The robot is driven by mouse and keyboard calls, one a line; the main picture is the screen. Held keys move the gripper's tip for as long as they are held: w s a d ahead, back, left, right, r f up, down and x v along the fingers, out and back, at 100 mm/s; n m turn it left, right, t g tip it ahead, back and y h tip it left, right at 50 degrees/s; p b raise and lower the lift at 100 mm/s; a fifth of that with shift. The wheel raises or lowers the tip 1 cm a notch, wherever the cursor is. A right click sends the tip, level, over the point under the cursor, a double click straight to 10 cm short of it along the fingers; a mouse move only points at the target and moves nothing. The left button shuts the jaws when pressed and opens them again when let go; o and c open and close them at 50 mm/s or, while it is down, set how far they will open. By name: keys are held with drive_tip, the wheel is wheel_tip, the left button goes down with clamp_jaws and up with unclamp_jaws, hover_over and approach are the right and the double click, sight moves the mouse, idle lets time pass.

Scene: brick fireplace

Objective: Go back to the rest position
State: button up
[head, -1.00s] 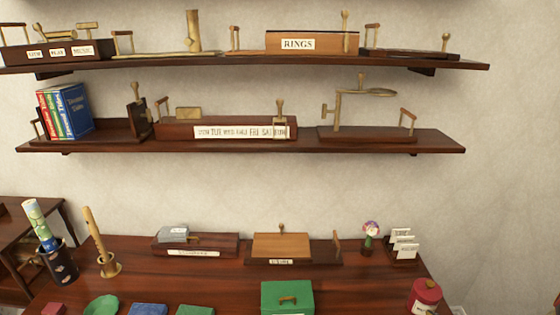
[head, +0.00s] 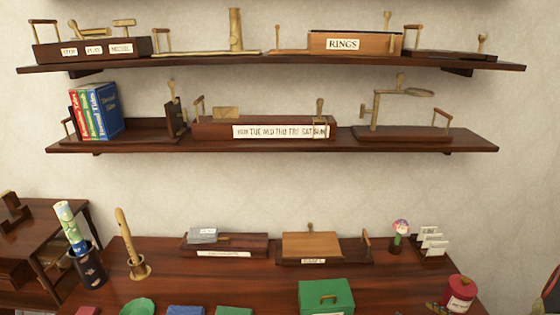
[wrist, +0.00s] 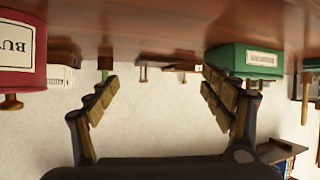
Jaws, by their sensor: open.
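My gripper (wrist: 160,100) shows in the wrist view with its two fingers spread wide and nothing between them. That view is upside down, with the table (wrist: 150,30) along its top. The fingers appear in front of the pale wall, between a red container (wrist: 25,45) on the left and a green box (wrist: 240,60) on the right. I cannot tell how far they are from either. My gripper does not show in the head view. There the green box (head: 325,296) stands at the table's front, and the red container (head: 459,293) is to its right.
Two wall shelves, an upper one (head: 270,60) and a lower one (head: 340,146), hold books (head: 95,112) and wooden holders. The table (head: 180,285) carries a flute on a stand (head: 125,245), a dark cup (head: 88,268), labelled boxes and card holders (head: 432,242). A side table (head: 30,232) stands left.

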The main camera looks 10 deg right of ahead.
drive_tip(key=w+r+g+h, duration=0.2)
drive_tip(key=w+r+h, duration=0.4)
drive_tip(key=r, duration=0.6)
drive_tip(key=a+r+m+g, duration=0.2)
drive_tip(key=a+r, duration=0.6)
drive_tip(key=s+a+r+g+y, duration=0.1)
drive_tip(key=s+a+r+y, duration=0.1)
drive_tip(key=s+a, duration=0.7)
drive_tip(key=s+a+r+g+y, duration=0.2)
drive_tip(key=s+a, duration=0.7)
drive_tip(key=a, duration=0.8)
drive_tip(key=shift+s+a+y, duration=0.15)
drive_tip(key=shift+y, duration=0.25)
drive_tip(key=shift+c, duration=0.8)
